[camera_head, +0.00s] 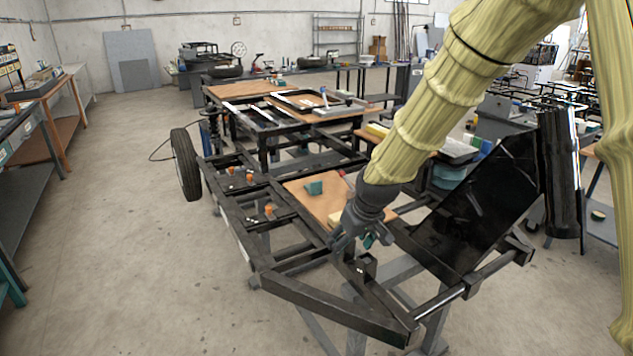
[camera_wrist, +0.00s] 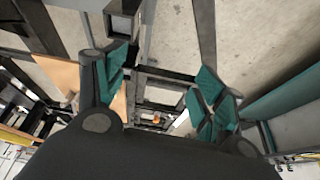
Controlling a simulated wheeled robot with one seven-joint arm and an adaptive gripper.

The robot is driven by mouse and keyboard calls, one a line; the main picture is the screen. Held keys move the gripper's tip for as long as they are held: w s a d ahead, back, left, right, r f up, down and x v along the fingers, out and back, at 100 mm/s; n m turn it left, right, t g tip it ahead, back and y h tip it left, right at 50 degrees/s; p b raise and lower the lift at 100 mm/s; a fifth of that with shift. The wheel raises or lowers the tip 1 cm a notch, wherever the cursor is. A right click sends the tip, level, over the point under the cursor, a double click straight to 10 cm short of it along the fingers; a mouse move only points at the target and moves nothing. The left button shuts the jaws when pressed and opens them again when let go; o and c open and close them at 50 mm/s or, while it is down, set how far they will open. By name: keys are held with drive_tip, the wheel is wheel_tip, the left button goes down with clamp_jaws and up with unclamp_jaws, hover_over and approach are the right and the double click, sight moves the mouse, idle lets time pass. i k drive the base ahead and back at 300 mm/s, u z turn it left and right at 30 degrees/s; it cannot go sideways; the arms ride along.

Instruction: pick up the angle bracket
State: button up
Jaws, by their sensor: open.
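My gripper (camera_head: 364,240) is open above the dark steel frame, and its teal fingers stand wide apart in the wrist view (camera_wrist: 162,88). Nothing shows between the fingers. A small dark square-edged piece (camera_head: 367,264) stands on the frame just below and beside the gripper. It also shows near the top of the wrist view (camera_wrist: 123,20), beyond the left finger and apart from it. It may be the angle bracket, but its shape is not clear enough to tell.
The dark trailer frame (camera_head: 335,301) has long open beams around the gripper. The wooden board (camera_head: 322,205) lies on it. A large black panel (camera_head: 478,210) slants up close to the right of my gripper. A wheel (camera_head: 186,165) stands at left. Floor at left is clear.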

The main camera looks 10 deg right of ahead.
sight(315, 188)
drive_tip(key=i, duration=1.5)
